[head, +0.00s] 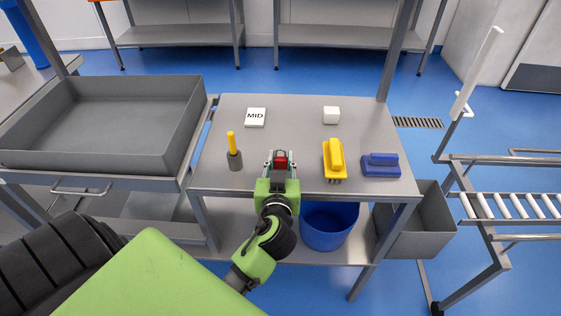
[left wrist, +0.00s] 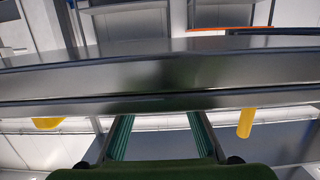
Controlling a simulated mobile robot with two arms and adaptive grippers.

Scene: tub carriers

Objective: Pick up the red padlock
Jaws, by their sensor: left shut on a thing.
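The red padlock (head: 280,162) is at the front middle of the grey metal table, in the head view. My left gripper (head: 280,168) reaches over the table's front edge with a finger on each side of the padlock. It is shut on the padlock, whose red body shows between the fingertips. I cannot tell whether the padlock touches the table. In the left wrist view the two teal-lined fingers (left wrist: 160,135) stand apart, and I cannot make out the padlock there. My right gripper is not in view.
On the table (head: 290,110) are a yellow-handled tool (head: 233,150), a yellow brush (head: 334,160), a blue block-like tool (head: 381,165), a white cube (head: 331,115) and a MID card (head: 255,117). A grey tub (head: 105,158) stands left. A blue bucket (head: 330,235) is below.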

